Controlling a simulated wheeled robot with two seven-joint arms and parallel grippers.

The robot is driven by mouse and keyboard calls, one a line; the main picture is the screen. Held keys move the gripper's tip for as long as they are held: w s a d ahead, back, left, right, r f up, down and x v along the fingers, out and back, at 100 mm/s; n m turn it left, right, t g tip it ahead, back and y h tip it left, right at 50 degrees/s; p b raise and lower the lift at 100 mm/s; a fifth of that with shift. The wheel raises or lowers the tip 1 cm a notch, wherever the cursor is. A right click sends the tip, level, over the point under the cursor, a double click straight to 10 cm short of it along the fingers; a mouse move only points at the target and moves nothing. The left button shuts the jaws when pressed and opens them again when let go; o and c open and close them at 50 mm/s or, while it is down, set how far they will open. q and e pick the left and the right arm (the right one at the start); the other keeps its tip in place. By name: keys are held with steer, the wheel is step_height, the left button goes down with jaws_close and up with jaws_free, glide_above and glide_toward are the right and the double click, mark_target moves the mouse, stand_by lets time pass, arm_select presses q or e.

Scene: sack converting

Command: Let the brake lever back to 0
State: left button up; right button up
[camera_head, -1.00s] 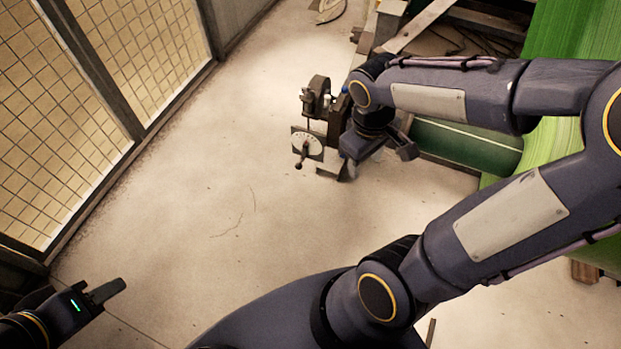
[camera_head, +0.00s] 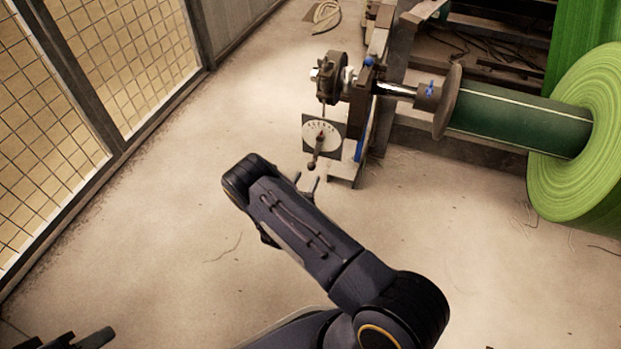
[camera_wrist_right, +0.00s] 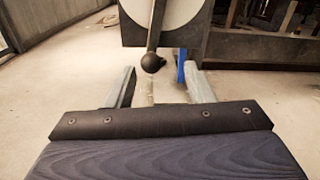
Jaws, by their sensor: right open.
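The brake lever (camera_head: 317,152) is a thin dark rod with a round black knob, hanging down in front of a pale round dial (camera_head: 321,135) on a dark square plate. In the right wrist view the lever's knob (camera_wrist_right: 152,63) is just beyond and between the open fingers of my right gripper (camera_wrist_right: 160,88), not held. In the head view my right gripper (camera_head: 307,183) is right below the knob, its fingers partly hidden by my wrist. The dial's figures are too small to read. My left gripper (camera_head: 90,339) shows only in part at the bottom left corner.
The brake unit (camera_head: 331,78) stands beside a shaft with a dark green core (camera_head: 515,125) and a large green roll (camera_head: 575,150) at the right. A mesh fence (camera_head: 120,60) runs along the left. The floor between is clear.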

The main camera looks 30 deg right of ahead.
mark_target(310, 170)
steer(key=shift+n+t+y, duration=0.3)
steer(key=shift+n+t, duration=0.1)
steer(key=shift+n, duration=0.1)
steer(key=w+d+b, duration=0.1)
steer(key=w+d+f, duration=0.1)
steer(key=w, duration=0.1)
steer(key=w+d+f+b, duration=0.1)
steer(key=d, duration=0.1)
steer(key=shift+w+d+b, duration=0.1)
steer(key=shift+w+b, duration=0.2)
steer(key=shift+w, duration=0.05)
steer(key=shift+w+d+r, duration=0.15)
steer(key=shift+w+d, duration=0.1)
steer(key=shift+d, duration=0.15)
steer(key=shift+c, duration=0.2)
jaws_close()
